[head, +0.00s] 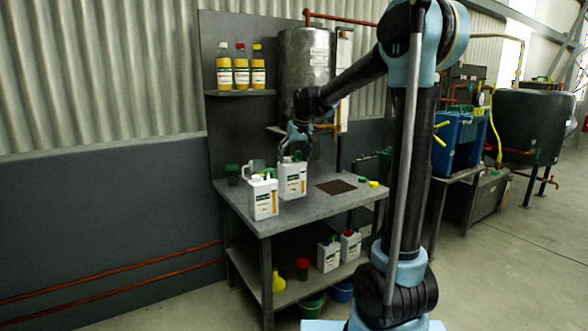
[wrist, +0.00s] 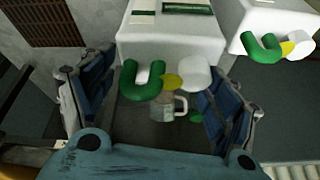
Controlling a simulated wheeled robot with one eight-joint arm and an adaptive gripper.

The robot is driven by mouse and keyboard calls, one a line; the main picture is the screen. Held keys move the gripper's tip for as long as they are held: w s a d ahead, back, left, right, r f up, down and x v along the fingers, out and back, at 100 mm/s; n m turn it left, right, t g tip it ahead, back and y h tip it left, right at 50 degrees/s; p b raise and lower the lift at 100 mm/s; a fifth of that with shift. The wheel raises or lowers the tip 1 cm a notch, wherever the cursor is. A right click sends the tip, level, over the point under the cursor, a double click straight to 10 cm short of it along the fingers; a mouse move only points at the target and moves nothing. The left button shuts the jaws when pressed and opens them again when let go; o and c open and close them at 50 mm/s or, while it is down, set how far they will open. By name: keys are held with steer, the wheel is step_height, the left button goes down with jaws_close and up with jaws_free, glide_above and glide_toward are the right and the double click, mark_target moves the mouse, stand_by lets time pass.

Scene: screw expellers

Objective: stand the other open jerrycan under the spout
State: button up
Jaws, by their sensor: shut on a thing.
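My gripper (head: 293,156) is at the top of a white jerrycan (head: 291,183) with a label, shut on it. In the wrist view its two fingers flank that jerrycan (wrist: 170,38), which has a green handle, a yellow part and a white neck. The jerrycan is upright; I cannot tell whether its base touches the bench. A second similar jerrycan (head: 263,199) stands beside it, nearer the front left, and shows in the wrist view (wrist: 262,20). The grey tank (head: 305,65) hangs above the bench. Its spout is hidden behind my arm or too small to make out.
A dark grate (head: 335,187) lies in the bench top (head: 300,212), right of the held jerrycan. A clear jug (head: 256,166) and a green-lidded jar (head: 232,174) stand behind. More jerrycans (head: 328,257) stand on the lower shelf.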

mark_target(296, 162)
step_height(296, 162, up, 4)
steer(key=shift+f, duration=0.1)
steer(key=shift+w+d+r, duration=0.1)
steer(key=shift+d+r, duration=0.05)
steer(key=shift+r, duration=0.45)
steer(key=shift+f, duration=4.85)
steer(key=o, duration=2.1)
steer(key=shift+f, duration=0.1)
steer(key=shift+c, duration=0.2)
